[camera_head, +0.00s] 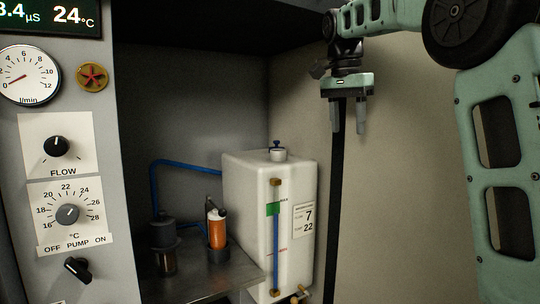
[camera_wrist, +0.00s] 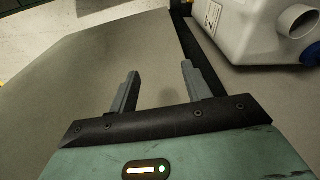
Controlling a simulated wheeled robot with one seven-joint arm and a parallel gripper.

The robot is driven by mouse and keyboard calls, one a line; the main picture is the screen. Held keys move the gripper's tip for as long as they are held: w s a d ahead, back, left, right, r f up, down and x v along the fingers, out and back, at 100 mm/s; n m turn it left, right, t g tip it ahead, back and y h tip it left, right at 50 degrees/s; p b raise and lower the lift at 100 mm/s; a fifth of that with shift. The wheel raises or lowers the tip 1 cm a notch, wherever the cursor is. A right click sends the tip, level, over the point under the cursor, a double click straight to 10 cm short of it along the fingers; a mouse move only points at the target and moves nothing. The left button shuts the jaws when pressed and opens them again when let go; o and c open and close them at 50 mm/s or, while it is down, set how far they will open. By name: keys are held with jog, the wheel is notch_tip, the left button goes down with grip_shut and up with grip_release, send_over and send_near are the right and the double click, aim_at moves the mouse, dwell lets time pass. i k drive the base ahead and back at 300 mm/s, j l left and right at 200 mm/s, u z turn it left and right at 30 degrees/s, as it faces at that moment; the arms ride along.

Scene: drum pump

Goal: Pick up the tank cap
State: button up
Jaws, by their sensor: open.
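The white tank (camera_head: 245,205) stands in the recess. On its top is a short white neck or cap (camera_head: 278,155) with a small dark blue knob (camera_head: 277,144). In the wrist view the tank (camera_wrist: 235,28) is at the upper right, with a pale round cylinder (camera_wrist: 298,20) on it and a blue piece (camera_wrist: 312,55) cut off by the right edge. I cannot tell which of these parts is the cap. My gripper (camera_head: 348,128) points down, open and empty, to the right of the cap and higher in the picture. Its fingers also show in the wrist view (camera_wrist: 160,75), touching nothing.
An orange bottle (camera_head: 217,229) and a dark cylinder (camera_head: 162,232) stand left of the tank on a metal shelf (camera_head: 205,277). A blue hose (camera_head: 185,164) runs behind them. A control panel (camera_head: 65,150) fills the left. A dark vertical strip (camera_head: 337,210) lies behind my gripper.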

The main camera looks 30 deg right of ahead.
aim_at(276, 143)
jog(key=i, duration=1.2)
